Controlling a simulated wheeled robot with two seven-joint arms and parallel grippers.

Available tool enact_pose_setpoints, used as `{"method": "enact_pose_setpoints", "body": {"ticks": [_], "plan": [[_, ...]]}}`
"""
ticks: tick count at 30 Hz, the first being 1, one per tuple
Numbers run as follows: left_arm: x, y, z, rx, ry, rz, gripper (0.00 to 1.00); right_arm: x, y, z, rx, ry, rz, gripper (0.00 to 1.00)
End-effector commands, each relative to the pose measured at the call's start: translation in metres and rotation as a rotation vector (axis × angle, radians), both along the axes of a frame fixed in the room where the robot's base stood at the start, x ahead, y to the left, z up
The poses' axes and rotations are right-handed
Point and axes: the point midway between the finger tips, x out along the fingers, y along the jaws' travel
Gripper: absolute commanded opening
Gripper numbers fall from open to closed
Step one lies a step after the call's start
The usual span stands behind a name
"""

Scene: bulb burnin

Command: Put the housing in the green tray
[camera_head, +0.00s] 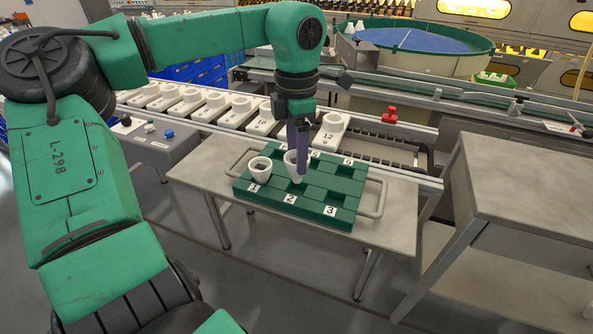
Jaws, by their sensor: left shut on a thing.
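The green tray (320,205) lies on a grey metal table and has numbered pockets; labels 1, 2 and 3 show along its front edge. One white cup-shaped housing (260,170) sits upright at pocket 1. My left gripper (298,176) points down over the tray and is shut on a second white housing (291,158), near pocket 2. The gripper hides part of this housing. I cannot tell whether its lower end touches the tray. My right gripper is not in view.
A conveyor behind the table carries several white holders (242,112), one labelled 12. A red knob (390,114) stands on the rail. A bare metal bench (530,175) is at the right. A grey control box (160,140) with buttons is at the left.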

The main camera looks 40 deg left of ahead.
Motion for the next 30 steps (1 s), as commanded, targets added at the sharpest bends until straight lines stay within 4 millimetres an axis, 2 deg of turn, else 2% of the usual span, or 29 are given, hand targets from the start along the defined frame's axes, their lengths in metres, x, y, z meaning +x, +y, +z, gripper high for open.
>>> {"method": "enact_pose_setpoints", "body": {"ticks": [6,17,18,20,21,30], "plan": [[-0.001,0.000,-0.040,-0.001,0.004,-0.001,0.11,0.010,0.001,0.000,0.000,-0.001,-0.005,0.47],[0.000,0.000,-0.045,0.000,0.000,0.000,0.11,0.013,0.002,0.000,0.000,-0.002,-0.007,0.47],[0.000,0.000,-0.045,0.000,0.000,0.000,0.67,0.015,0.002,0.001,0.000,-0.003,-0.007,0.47],[0.000,0.000,-0.044,0.000,0.000,0.000,0.90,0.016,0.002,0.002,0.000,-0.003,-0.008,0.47],[0.000,0.000,-0.044,0.000,0.000,0.000,0.94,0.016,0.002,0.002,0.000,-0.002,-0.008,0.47],[0.000,0.000,-0.042,0.001,0.001,0.000,0.94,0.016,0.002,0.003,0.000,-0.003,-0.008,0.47]]}}
